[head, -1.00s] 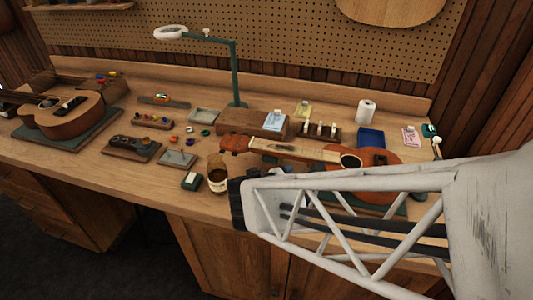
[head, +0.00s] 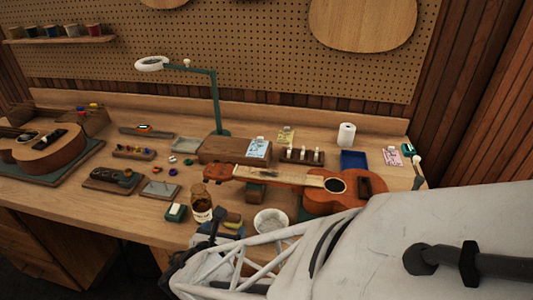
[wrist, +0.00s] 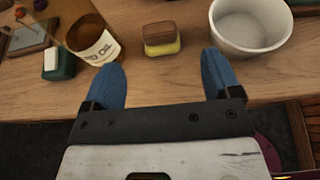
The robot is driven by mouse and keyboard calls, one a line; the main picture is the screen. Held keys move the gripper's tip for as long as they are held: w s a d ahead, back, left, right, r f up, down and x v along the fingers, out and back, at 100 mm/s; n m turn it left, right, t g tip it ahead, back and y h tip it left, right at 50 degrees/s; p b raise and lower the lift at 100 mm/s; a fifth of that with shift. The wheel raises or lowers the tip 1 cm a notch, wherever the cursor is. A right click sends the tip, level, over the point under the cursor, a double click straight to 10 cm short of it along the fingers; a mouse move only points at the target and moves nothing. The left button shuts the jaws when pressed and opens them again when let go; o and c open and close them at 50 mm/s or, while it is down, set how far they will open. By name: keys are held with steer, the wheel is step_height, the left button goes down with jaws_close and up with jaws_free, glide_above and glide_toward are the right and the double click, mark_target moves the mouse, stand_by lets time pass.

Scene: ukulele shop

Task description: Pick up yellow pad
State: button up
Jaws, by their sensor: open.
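The yellow pad (wrist: 162,48) shows in the wrist view as a yellow layer under a brown block top, lying on the bench near its front edge. In the head view the yellow pad (head: 232,226) is small, between the amber jar and the white bowl, just beyond my arm. My gripper (wrist: 160,76) is open and empty. Its two blue fingertips point toward the bench, one on each side of the pad's line, with the pad ahead of the gap and apart from them.
The amber jar (wrist: 94,40) stands left of the pad, and the white bowl (wrist: 250,26) stands close on its right. A green-and-white block (wrist: 57,62) is farther left. A ukulele (head: 335,188) lies behind the bowl. Bare wood lies in front of the pad.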

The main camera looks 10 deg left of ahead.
mark_target(231, 219)
steer(key=shift+w, duration=0.15)
steer(key=shift+x, duration=1.15)
steer(key=shift+w+f, duration=0.1)
steer(key=shift+w, duration=0.1)
steer(key=shift+x, duration=2.4)
steer(key=shift+c, duration=0.3)
steer(key=c, duration=0.9)
steer(key=shift+c, duration=0.2)
